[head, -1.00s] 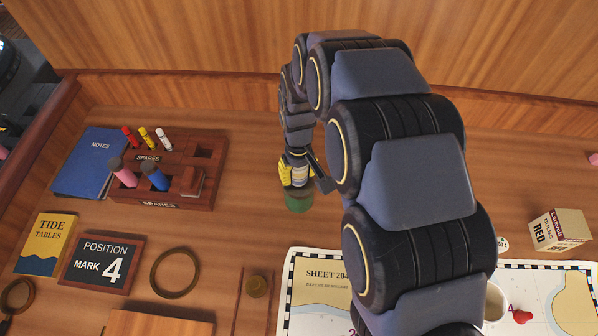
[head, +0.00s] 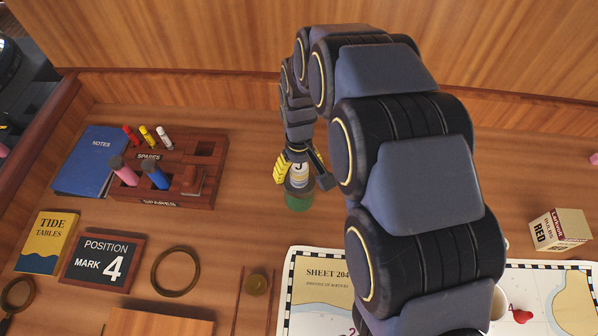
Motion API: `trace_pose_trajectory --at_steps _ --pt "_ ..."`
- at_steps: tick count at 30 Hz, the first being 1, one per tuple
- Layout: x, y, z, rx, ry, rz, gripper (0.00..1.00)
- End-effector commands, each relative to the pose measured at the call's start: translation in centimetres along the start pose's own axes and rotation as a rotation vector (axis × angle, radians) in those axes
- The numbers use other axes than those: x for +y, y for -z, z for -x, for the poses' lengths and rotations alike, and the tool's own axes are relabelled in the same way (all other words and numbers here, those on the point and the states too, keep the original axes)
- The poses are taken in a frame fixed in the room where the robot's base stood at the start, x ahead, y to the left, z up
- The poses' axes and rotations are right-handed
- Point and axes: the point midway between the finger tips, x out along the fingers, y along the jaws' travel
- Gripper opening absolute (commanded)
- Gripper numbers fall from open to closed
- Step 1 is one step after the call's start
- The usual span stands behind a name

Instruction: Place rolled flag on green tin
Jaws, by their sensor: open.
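The green tin (head: 298,201) stands on the wooden desk near the middle, below my gripper in the head view. The rolled flag (head: 299,174), a pale roll with a dark letter on it, is upright and appears to rest on top of the tin. My gripper (head: 302,181) is open, with a yellow-padded finger to the left of the flag and a dark finger to its right. The flag's upper end is hidden by my gripper, and the exact contact between flag and tin is hard to make out.
A wooden rack (head: 187,192) with pink and blue rolls stands to the left, beside a blue notebook (head: 92,150). A brass ring (head: 175,271) lies in front. A chart (head: 318,300) and a bulb box (head: 560,230) are to the right. The desk around the tin is clear.

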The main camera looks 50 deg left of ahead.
Motion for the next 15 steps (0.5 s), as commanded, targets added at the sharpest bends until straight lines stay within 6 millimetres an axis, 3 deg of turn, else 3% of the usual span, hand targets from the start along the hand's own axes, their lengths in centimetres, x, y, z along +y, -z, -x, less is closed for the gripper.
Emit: trace_pose_trajectory --at_steps 9,15 --pt "0.1 0.2 6.9 0.006 -0.001 -0.002 0.63" --pt "0.1 0.1 9.7 0.002 -0.001 0.000 0.63"
